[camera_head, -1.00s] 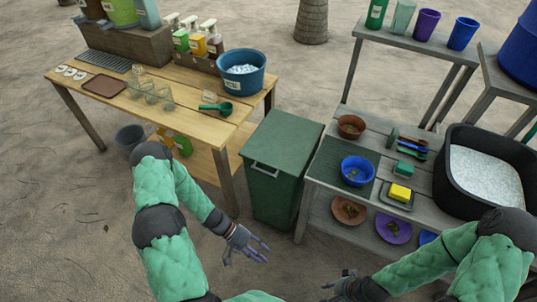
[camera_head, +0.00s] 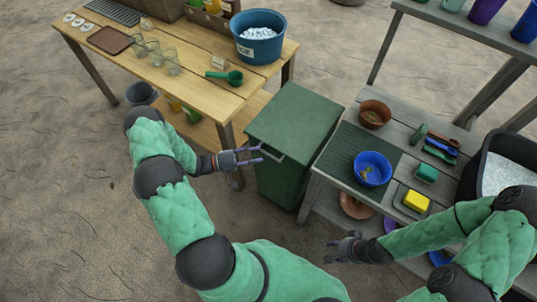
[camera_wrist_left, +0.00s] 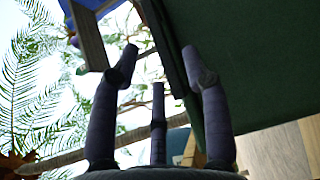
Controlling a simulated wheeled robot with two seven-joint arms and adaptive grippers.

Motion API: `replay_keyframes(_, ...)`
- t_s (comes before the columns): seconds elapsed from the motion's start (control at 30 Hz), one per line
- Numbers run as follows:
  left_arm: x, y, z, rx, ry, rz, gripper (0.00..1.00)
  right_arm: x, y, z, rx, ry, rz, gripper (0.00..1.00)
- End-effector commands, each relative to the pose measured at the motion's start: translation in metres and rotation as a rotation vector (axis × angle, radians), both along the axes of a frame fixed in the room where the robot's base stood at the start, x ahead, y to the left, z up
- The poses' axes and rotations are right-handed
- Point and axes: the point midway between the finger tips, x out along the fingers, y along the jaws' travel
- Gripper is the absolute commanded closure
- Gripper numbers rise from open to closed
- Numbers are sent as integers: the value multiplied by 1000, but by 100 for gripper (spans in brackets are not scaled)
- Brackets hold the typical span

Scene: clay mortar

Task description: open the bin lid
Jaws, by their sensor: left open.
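The green bin (camera_head: 285,179) stands upright between the wooden table and the grey bench. Its flat lid (camera_head: 297,115) is closed. A pale handle (camera_head: 271,155) shows at the lid's front edge. My left gripper (camera_head: 258,156) is open and empty, with its fingers at the front of the bin beside the handle; I cannot tell whether they touch it. In the left wrist view my open fingers (camera_wrist_left: 158,70) point at the edge of a dark green panel of the bin (camera_wrist_left: 265,55). My right gripper (camera_head: 338,248) appears open and empty, low in front of the grey bench.
The wooden table (camera_head: 205,95) at the left holds a blue tub (camera_head: 258,44), a green scoop and glasses. The grey bench (camera_head: 390,150) close on the bin's right holds a blue bowl (camera_head: 372,175) and a yellow sponge (camera_head: 416,201). Sandy ground in front of the bin is free.

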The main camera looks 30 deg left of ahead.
Motion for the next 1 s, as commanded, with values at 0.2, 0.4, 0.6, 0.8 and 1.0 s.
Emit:
replay_keyframes(0.2,23,-27,-1,0,0,-2,54,0,0,-10,0,-1,0,60)
replay_keyframes(0.4,33,-38,-1,0,1,-1,54,0,0,-13,0,-1,0,60)
replay_keyframes(0.6,34,-40,0,1,2,-1,54,0,0,-13,0,-1,0,60)
replay_keyframes(0.8,34,-40,0,1,2,-1,73,0,0,-13,0,-1,0,60)
replay_keyframes(1.0,34,-40,0,0,3,-1,100,0,0,-13,0,-1,0,60)
